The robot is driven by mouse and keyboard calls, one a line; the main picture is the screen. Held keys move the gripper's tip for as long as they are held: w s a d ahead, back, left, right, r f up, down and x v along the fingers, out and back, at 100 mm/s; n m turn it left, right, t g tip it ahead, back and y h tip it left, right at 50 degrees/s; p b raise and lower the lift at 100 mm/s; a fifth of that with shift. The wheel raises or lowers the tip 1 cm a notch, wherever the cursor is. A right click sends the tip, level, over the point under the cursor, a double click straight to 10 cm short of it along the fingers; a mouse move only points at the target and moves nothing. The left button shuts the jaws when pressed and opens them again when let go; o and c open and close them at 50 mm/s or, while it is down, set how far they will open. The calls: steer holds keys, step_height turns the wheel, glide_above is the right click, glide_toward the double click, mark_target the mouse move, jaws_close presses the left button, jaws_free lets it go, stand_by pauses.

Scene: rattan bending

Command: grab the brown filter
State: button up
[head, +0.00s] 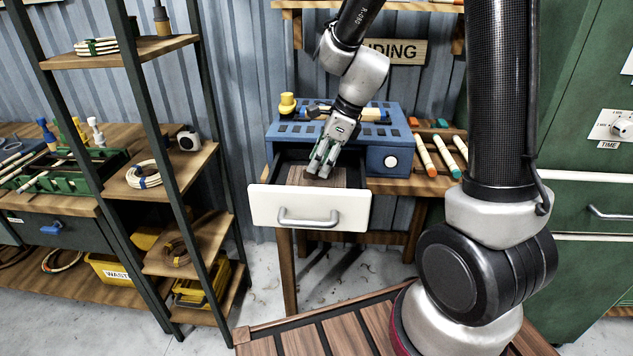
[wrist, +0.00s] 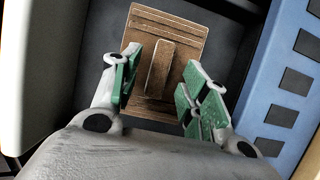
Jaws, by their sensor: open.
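The brown filter (wrist: 160,70) is a flat brown rectangular piece with a raised bar along its middle. It lies inside the open drawer (head: 310,208), and in the head view the filter (head: 341,179) shows partly behind my fingers. My gripper (head: 322,165) reaches down into the drawer from above. In the wrist view, my gripper's green-padded fingers (wrist: 157,95) are apart, one on each side of the raised bar. I see no contact with the bar. The lower edge of the filter is partly hidden by my gripper.
The drawer's white front with a grey handle stands toward me. A blue perforated box (head: 375,135) sits on the bench behind the drawer. Orange and teal-tipped rods (head: 437,155) lie to the right. A shelf rack (head: 160,160) stands on the left.

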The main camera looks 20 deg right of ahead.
steer(key=shift+x, duration=0.9)
jaws_close()
